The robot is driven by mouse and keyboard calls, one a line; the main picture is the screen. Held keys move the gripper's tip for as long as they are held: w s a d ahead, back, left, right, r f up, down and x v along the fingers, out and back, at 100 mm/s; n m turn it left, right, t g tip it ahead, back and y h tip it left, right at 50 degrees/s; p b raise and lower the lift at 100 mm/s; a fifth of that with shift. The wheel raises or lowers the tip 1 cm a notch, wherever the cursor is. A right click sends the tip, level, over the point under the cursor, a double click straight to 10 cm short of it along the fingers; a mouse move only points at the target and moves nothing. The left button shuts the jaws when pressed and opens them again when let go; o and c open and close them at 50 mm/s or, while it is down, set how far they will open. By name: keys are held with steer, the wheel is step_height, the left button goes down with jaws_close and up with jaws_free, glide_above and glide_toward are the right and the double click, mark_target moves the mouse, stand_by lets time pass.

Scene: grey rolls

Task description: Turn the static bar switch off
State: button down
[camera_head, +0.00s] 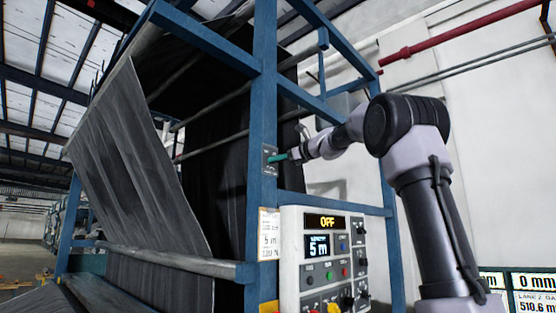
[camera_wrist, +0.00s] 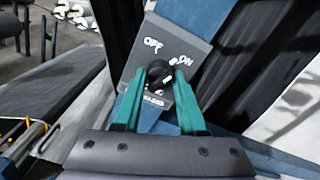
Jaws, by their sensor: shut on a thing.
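The static bar switch is a grey plate (camera_head: 269,152) on the blue upright post, and the plate shows in the wrist view (camera_wrist: 187,45) with white OFF and ON labels. Its round black knob (camera_wrist: 158,72) sits between the teal fingers of my gripper (camera_wrist: 159,78). The fingers are shut on the knob from both sides. A small white mark shows at the knob's upper right, close to the ON label; I cannot tell surely whether it is the knob's pointer. In the head view my gripper (camera_head: 281,157) reaches the plate from the right.
A control panel (camera_head: 322,262) with an OFF display, a 5 m screen and buttons stands below the switch. Blue frame posts (camera_head: 262,100) and grey fabric (camera_head: 130,150) lie around and left of it. A white wall is behind my arm at right.

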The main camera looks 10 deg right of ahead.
steer(key=n, duration=1.3)
steer(key=shift+f, duration=0.1)
steer(key=shift+n, duration=0.4)
steer(key=shift+c, duration=2.4)
jaws_free()
steer(key=v, duration=1.1)
